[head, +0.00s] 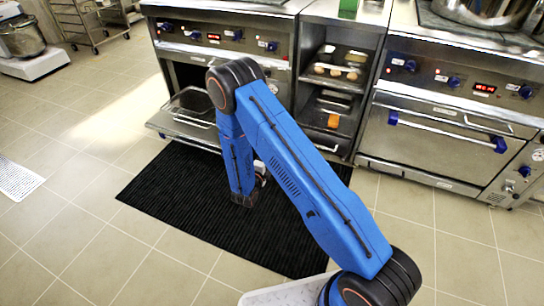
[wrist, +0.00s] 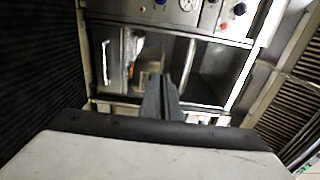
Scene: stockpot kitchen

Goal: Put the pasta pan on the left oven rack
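The left oven (head: 200,60) has its door (head: 160,122) folded down, and a wire rack (head: 190,100) shows at its opening. Two trays sit in the open middle cabinet: the upper tray (head: 338,82) holds several round pale pieces, the lower tray (head: 325,107) has something orange (head: 333,121) by it. I cannot tell which, if either, is the pasta pan. My gripper (wrist: 162,95) points toward the cabinet fronts, its dark fingers close together with nothing seen between them. In the head view it is mostly hidden behind my blue arm, low over the black mat.
The right oven (head: 440,140) is closed, with a blue-ended handle bar (head: 445,130). A black mat (head: 170,200) lies on the tiled floor before the left oven. A large pot (head: 485,10) stands on the right stove. A wire cart (head: 90,22) stands at the back left.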

